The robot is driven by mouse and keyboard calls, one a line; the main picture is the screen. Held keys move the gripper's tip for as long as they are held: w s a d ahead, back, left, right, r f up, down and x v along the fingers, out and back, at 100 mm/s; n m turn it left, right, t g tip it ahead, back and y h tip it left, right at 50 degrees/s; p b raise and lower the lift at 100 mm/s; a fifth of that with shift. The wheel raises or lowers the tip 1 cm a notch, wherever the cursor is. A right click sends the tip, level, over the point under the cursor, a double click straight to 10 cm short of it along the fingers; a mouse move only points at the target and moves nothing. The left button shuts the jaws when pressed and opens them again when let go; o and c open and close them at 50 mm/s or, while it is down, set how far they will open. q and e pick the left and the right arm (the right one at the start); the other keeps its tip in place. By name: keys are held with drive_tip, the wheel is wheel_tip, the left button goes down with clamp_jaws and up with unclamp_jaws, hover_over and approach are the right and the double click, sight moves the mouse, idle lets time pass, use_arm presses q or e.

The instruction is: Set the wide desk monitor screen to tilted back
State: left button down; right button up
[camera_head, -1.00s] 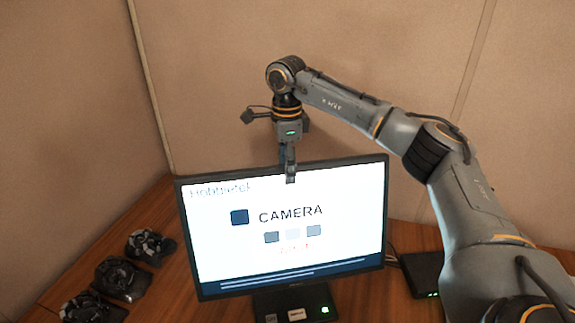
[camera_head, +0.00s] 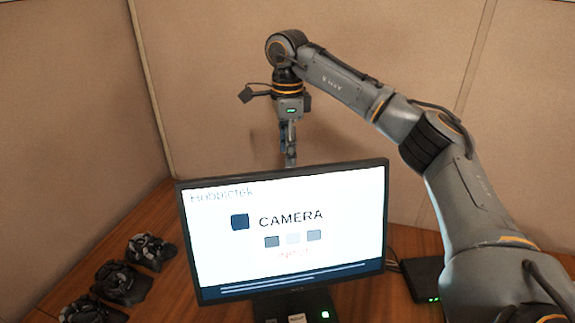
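The wide desk monitor (camera_head: 285,228) stands on the wooden desk with its lit screen facing me. Its screen looks close to upright; the exact tilt is hard to tell. My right gripper (camera_head: 290,160) points down just behind the monitor's top edge, near the middle. Its fingertips are at the edge or partly hidden behind it, and I cannot tell whether they touch it. The fingers show edge-on, so their opening is unclear. My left gripper is not in view.
Several dark, crumpled-looking objects (camera_head: 122,282) lie on the desk (camera_head: 180,300) at the left. A black box with green lights (camera_head: 424,278) sits right of the monitor, with cables between. Beige partition walls (camera_head: 220,80) enclose the desk.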

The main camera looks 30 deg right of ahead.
wheel_tip(320, 180, up, 6)
idle(0.6)
